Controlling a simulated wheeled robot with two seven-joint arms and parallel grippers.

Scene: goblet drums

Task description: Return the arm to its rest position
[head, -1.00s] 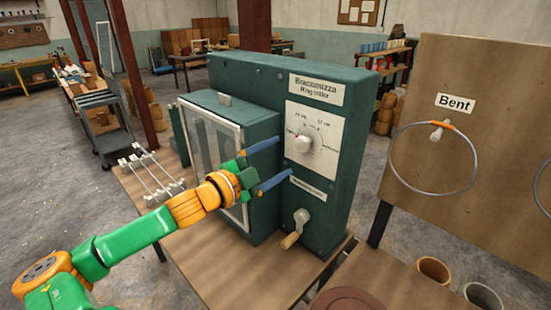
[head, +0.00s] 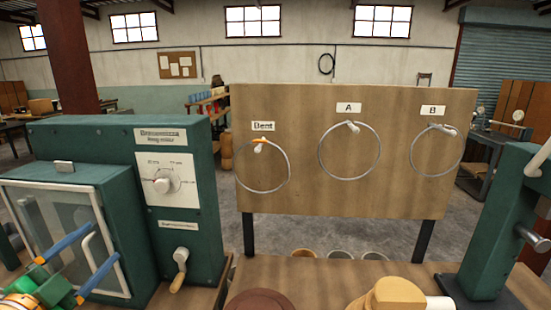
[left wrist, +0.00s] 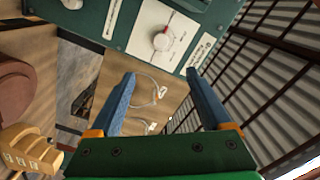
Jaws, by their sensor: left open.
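My left gripper (head: 102,244) is at the lower left of the head view, in front of the glass door (head: 60,225) of the green ring roller machine (head: 185,130). Its two blue fingers are spread apart with nothing between them. In the left wrist view the open fingers (left wrist: 160,75) point toward the machine's front, with the white dial plate (left wrist: 165,30) beyond them. I cannot tell whether a finger touches the door. Most of my left arm is out of the head view, and my right gripper is not in view.
A wooden board (head: 310,195) carries rings labelled Bent, A and B. A crank (head: 180,265) sticks out of the machine's front. A green post-like device (head: 495,230) stands at the right.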

